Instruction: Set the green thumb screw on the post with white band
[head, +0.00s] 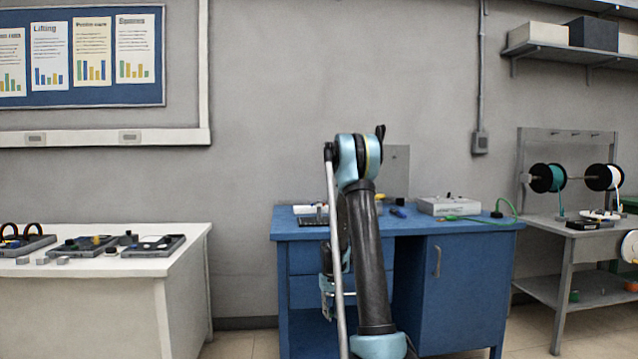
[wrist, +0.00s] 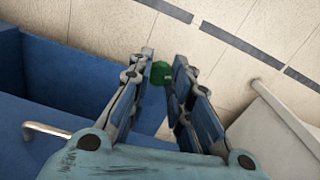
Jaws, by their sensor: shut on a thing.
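My gripper (wrist: 161,68) is in the wrist view, its two fingers closed on a green thumb screw (wrist: 161,74) near their tips. The screw is held in the air, with tiled floor behind it. In the head view my arm stands in front of the blue workbench and hides most of the gripper; the screw cannot be made out there. I cannot pick out a post with a white band in either view.
The blue workbench (head: 463,285) carries a light box (head: 447,206) and a green cable. A white table (head: 160,290) with dark trays stands left. A grey bench (head: 556,227) with spools (head: 547,178) stands right. Floor between the tables is clear.

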